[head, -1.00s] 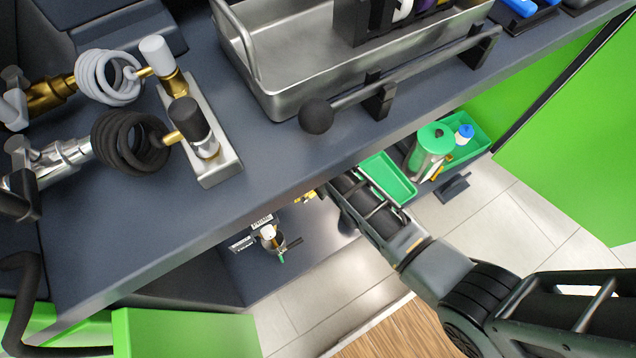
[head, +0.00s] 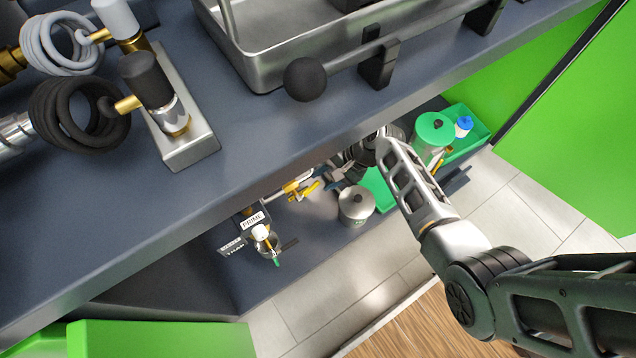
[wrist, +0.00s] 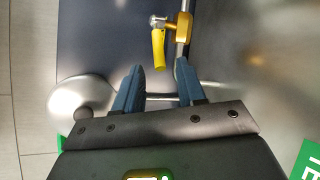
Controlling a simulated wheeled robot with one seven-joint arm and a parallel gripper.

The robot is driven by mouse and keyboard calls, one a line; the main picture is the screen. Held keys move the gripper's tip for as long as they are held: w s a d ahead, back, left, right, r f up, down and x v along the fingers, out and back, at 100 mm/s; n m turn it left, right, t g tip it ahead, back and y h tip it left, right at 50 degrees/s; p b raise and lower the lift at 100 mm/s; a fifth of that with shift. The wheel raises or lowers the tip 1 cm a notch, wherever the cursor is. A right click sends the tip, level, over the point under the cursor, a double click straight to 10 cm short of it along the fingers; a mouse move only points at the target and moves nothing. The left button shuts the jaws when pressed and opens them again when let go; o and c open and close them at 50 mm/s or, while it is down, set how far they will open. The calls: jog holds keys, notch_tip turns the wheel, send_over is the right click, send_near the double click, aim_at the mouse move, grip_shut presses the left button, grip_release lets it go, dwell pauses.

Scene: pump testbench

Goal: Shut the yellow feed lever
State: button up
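The yellow feed lever (wrist: 159,50) shows in the wrist view just beyond my fingertips. It hangs from a silver nut beside a brass valve body (wrist: 181,27) on a thin metal pipe and lies roughly along that pipe. My gripper (wrist: 157,70) is open, with its two blue fingers apart. The lever's free end lies ahead of the gap between them, and I see no contact. In the head view the yellow lever (head: 307,189) is small, under the bench edge on the lower shelf, with my gripper (head: 333,180) just right of it, partly hidden.
A lidded steel pot (head: 357,203) stands close to my gripper; it also shows in the wrist view (wrist: 82,105). The bench top (head: 270,150) overhangs. Green trays (head: 482,130) are to the right.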

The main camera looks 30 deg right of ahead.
aim_at(320, 181)
jog(key=shift+b+x, duration=0.5)
jog(key=shift+x, duration=1.15)
grip_shut()
